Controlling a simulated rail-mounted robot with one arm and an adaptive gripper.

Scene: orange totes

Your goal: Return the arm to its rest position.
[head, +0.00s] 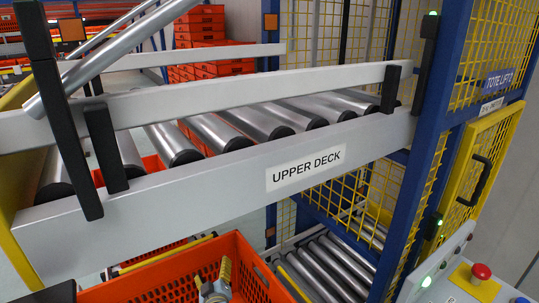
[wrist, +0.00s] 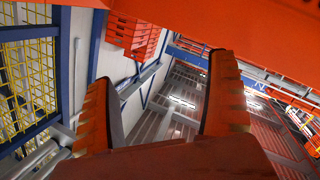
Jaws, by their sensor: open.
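My gripper (wrist: 162,72) shows in the wrist view with its two orange-and-black fingers spread wide apart. Nothing is held between them. Beyond the fingers are a ceiling with lights and a tilted view of the hall.
The upper deck (head: 180,198) has steel rollers and a pale rail. An orange tote (head: 160,286) below holds a yellow-and-grey item (head: 217,283). Blue posts (head: 432,110) with yellow mesh stand right, beside a red button (head: 481,272). Stacked orange totes (head: 200,28) stand behind.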

